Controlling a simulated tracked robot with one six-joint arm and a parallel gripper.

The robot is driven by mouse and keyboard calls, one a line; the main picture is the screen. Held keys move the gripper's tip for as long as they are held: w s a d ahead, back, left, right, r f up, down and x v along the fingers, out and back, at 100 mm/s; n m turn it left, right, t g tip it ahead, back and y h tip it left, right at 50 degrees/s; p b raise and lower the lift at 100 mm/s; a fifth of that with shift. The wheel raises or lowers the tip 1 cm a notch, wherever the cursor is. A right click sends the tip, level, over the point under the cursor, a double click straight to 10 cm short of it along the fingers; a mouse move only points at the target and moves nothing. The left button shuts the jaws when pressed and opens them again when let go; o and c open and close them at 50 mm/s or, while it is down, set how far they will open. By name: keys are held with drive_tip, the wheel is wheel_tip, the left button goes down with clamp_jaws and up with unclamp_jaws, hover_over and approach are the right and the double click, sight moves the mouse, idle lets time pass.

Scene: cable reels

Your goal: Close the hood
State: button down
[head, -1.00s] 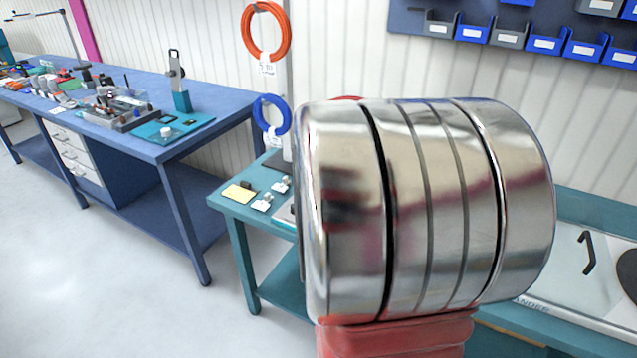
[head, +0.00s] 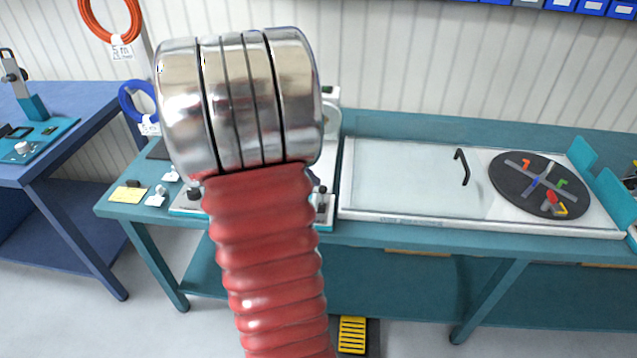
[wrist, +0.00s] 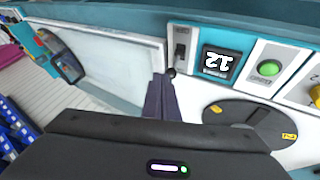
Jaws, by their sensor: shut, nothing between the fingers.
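In the head view a long pale panel (head: 405,180) lies on the teal bench, with a black handle (head: 462,167) near its middle right. I take it for the hood's place; its clear cover is hard to make out, so I cannot tell how far it is open. A dark disc (head: 515,200) with coloured pieces sits at its right. In the wrist view the pale panel (wrist: 115,62) is at upper left. My gripper (wrist: 160,85) is shut and empty, its tips beside a small black knob at the panel's edge. My arm hides it in the head view.
A blue bench (head: 75,115) stands left. A yellow pedal (head: 352,336) is on the floor.

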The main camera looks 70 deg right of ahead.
drive_tip(key=x, duration=0.9)
drive_tip(key=shift+s+d, duration=0.2)
drive_tip(key=shift+s, duration=0.75)
drive_tip(key=shift+s+d, duration=0.2)
drive_tip(key=shift+s, duration=0.75)
